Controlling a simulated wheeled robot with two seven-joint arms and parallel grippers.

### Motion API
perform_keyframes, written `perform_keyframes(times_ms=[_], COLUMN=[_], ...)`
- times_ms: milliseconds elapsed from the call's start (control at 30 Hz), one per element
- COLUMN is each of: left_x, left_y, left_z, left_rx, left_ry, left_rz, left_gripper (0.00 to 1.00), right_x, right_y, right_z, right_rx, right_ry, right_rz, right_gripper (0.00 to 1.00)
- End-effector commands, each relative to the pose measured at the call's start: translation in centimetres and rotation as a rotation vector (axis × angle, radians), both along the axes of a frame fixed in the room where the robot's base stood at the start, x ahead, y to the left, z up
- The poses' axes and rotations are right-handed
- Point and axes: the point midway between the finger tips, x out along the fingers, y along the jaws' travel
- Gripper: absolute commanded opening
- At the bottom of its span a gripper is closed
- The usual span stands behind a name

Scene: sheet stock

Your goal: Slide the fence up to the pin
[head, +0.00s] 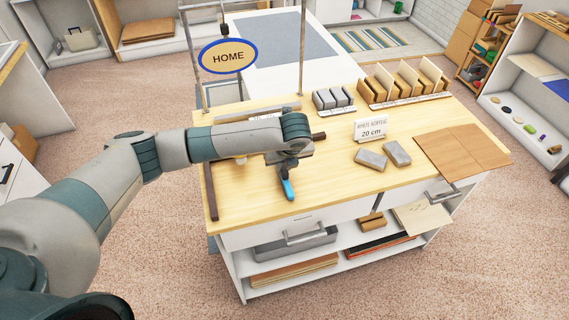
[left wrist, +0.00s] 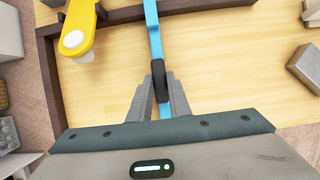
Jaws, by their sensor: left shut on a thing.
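A dark brown bar, which looks like the fence, crosses the top of the left wrist view (left wrist: 205,6); its right end shows past my arm in the head view (head: 319,136). A blue handle (head: 288,190) runs up to this bar. My left gripper (left wrist: 158,78) is shut on the blue handle (left wrist: 153,35), with a black part between the fingers. A yellow piece with a white round peg (left wrist: 74,40) lies left of the handle, beside the bar; the peg may be the pin. In the head view my arm hides most of the bar.
A second dark strip (head: 211,192) runs along the bench's left edge. On the wooden bench top (head: 340,185) stand a "20 cm" card (head: 371,129), two grey blocks (head: 384,156), a brown sheet (head: 462,150) and racks behind. The front middle is clear. A HOME sign (head: 228,56) hangs behind.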

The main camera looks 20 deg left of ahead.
Motion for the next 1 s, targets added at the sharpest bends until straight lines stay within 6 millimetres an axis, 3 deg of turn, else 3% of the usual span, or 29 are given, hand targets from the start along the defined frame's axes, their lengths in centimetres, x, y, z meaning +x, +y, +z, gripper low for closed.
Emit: perform_keyframes(times_ms=[33, 100, 567, 767, 1000], left_x=[0.0, 0.0, -0.1, -0.7, -2.1], left_y=[0.1, 0.1, -0.1, -0.5, -1.5], left_z=[0.0, 0.0, 0.5, 2.2, 6.2], left_rx=[0.002, 0.002, 0.001, 0.000, 0.000], left_ry=[0.001, 0.000, -0.001, -0.002, -0.004], left_rz=[0.001, 0.001, 0.000, -0.002, -0.002], left_gripper=[0.22, 0.36, 0.36, 0.36, 0.36], right_x=[0.0, 0.0, 0.0, 0.0, 0.0], right_y=[0.0, 0.0, 0.0, 0.0, 0.0], right_z=[0.0, 0.0, -0.2, -0.8, -2.0], right_rx=[0.000, 0.000, 0.000, 0.000, 0.000], right_ry=[0.000, 0.000, 0.000, 0.000, 0.000], right_rz=[0.000, 0.000, 0.000, 0.000, 0.000], right_gripper=[0.36, 0.36, 0.36, 0.36, 0.36])
